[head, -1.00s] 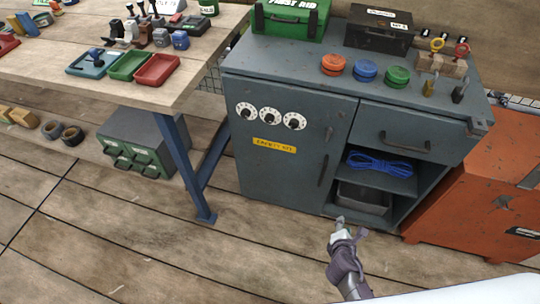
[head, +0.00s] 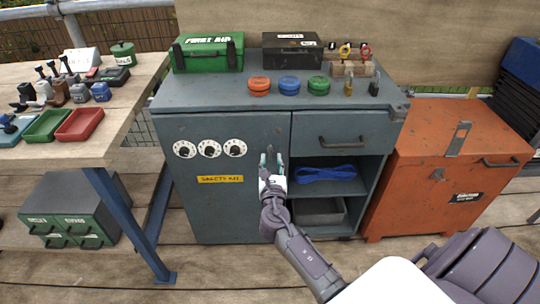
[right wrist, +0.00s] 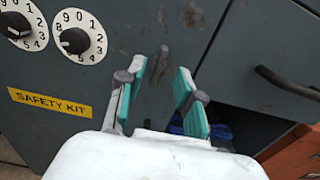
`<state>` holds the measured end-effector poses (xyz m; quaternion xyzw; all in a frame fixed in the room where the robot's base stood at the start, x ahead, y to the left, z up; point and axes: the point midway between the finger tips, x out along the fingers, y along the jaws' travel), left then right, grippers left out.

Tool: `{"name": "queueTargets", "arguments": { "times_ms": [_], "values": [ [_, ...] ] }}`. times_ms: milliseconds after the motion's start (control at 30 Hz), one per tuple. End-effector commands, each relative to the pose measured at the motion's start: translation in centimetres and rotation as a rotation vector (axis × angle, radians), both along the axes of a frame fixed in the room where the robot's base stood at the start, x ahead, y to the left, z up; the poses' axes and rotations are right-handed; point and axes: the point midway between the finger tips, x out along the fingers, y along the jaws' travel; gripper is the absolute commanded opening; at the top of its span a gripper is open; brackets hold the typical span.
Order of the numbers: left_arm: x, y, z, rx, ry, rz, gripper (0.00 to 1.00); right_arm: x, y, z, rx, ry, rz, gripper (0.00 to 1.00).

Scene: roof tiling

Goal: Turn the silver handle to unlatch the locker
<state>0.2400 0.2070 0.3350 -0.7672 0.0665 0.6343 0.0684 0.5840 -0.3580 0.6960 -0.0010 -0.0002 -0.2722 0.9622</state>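The grey locker (head: 228,220) stands in the middle of the head view with its door closed. A small grey upright lever, likely the silver handle (head: 277,132), is on the door right of the dials. In the right wrist view the handle (right wrist: 160,65) lies beyond and between my fingertips, with no clear contact. My right gripper (head: 272,161) is open and empty, in front of the door just below the handle. Its teal-padded fingers (right wrist: 160,88) stand apart in the right wrist view. The gripper hides part of the door. My left gripper is not in view.
Three white dials (head: 209,149) and a yellow safety kit label (head: 220,179) are on the door. A drawer (head: 343,133) and open shelves with blue rope (head: 325,174) are to the right. An orange chest (head: 440,190) and a workbench (head: 118,135) flank the locker.

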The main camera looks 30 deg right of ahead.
Motion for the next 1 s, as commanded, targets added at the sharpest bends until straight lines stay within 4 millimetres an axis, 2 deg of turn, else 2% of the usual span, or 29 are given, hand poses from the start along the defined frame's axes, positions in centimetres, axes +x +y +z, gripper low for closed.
{"name": "queueTargets", "arguments": {
  "times_ms": [100,233,600,800,1000],
  "values": [
    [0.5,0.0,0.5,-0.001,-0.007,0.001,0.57,1.6,-1.0,-0.1,0.001,-0.001,-0.001,0.35],
    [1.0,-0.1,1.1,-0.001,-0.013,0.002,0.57,2.6,-1.6,0.0,0.001,-0.001,0.000,0.35],
    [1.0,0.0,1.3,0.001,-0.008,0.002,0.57,3.0,-1.8,-0.1,0.001,0.000,0.000,0.35],
    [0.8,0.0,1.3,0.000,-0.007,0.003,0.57,3.0,-1.8,-0.1,0.001,0.000,0.000,0.02],
    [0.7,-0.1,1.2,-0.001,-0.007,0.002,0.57,3.0,-1.8,-0.1,0.004,-0.001,0.000,0.00]
  ]
}}
